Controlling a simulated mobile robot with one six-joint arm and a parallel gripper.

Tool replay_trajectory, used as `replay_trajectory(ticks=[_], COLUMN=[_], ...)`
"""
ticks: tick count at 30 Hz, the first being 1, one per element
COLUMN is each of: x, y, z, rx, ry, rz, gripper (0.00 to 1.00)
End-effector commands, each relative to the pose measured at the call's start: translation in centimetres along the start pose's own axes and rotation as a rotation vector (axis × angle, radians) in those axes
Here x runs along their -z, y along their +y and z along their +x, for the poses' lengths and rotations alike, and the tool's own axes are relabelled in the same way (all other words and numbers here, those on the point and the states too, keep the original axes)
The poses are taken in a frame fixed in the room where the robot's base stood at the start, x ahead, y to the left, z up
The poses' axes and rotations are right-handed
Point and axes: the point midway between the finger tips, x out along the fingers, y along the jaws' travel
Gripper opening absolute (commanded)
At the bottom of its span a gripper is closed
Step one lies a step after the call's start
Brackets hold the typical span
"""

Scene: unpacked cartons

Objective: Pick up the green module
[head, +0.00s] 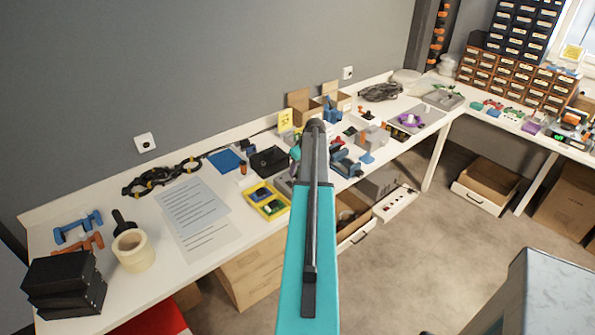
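A small green module (272,207) lies in the front part of a yellow tray (284,207) on the long white table, just left of my arm. A blue piece sits in the tray behind it. It is small in this view, so its details are not clear. My teal and dark grey arm reaches up the middle of the picture over the table. I cannot make out my gripper's fingers; the far end of the arm hides them.
Left of the tray lie printed sheets (195,212), a tape roll (133,250) and black boxes (64,285). A black box (269,161) stands behind the tray. Small cartons (301,104) stand at the back. Other green pieces (512,113) lie on the right table.

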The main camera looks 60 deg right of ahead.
Motion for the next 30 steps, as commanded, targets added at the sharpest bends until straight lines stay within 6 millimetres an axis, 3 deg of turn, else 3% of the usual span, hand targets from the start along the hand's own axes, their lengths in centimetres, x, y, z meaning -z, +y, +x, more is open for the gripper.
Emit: replay_trajectory(ticks=[15, 21, 30], x=[-0.04, -0.06, -0.07], y=[0.04, 0.06, 0.06], z=[0.02, 0.02, 0.0], rx=[0.0, 0.0, 0.0], ry=[0.0, 0.0, 0.0], rz=[0.001, 0.001, 0.001], gripper=[0.3, 0.0, 0.0])
